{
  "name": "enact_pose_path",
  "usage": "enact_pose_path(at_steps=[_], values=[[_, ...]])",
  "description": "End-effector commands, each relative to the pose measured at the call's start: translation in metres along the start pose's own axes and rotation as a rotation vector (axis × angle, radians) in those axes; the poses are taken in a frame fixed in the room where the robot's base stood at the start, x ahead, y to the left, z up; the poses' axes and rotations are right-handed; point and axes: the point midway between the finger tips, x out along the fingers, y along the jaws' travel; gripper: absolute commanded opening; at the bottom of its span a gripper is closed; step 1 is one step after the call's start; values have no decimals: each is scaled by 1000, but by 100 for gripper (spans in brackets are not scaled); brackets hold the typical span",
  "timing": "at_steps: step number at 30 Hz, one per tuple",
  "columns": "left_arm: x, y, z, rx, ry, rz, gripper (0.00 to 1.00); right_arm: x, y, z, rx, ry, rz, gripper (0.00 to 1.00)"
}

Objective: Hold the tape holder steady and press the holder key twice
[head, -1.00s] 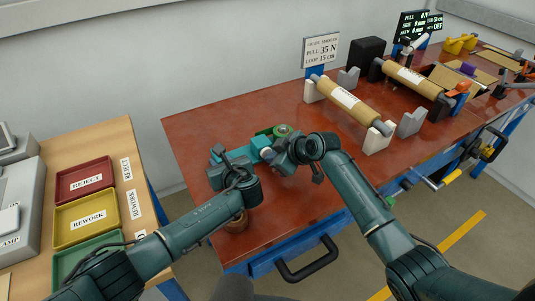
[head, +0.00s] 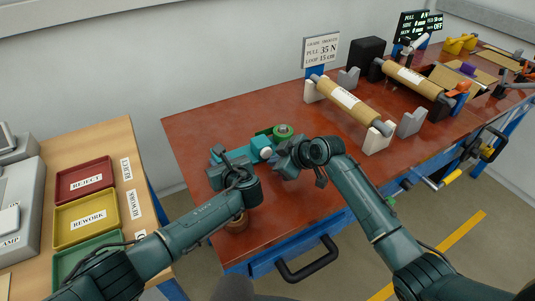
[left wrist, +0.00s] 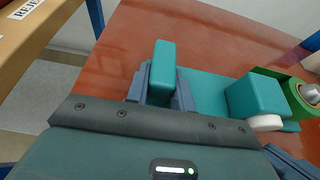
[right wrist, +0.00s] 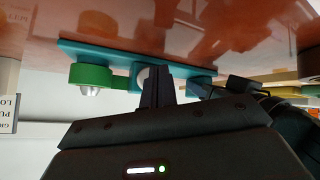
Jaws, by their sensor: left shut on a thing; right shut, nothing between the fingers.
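The teal tape holder (head: 233,153) lies on the red-brown bench with a green tape roll (head: 283,131) at its far end. My left gripper (left wrist: 162,88) is shut on the holder's upright teal grip (left wrist: 163,66). The white round holder key (head: 266,153) sits on the side of a teal block, also visible in the left wrist view (left wrist: 265,123). My right gripper (head: 278,161) is shut and empty, just in front of the key, with a small gap in the head view. In the right wrist view its fingertips (right wrist: 157,72) partly cover the key (right wrist: 144,74).
A round brown object (head: 238,223) stands beneath my left forearm near the bench's front edge. A brown roll on white stands (head: 345,97) and a sign (head: 321,50) are farther right. Red, yellow and green trays (head: 83,179) sit on the left table. The bench front is mostly clear.

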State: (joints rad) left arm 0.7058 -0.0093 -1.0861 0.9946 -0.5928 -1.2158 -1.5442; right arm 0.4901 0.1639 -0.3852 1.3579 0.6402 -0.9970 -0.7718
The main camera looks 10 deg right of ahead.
Motion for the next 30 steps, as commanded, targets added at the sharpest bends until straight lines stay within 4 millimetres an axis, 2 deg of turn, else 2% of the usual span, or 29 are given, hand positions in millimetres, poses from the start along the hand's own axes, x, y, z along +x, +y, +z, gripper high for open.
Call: enact_pose_path(at_steps=[8,22,30], values=[[0,0,-1,0,1,-1,0,-3,-2,2,-1,0,0,0],[0,0,-1,0,1,0,0,-33,-24,25,0,-1,0,0],[0,0,0,0,1,0,0,-35,-25,25,0,0,0,0]])
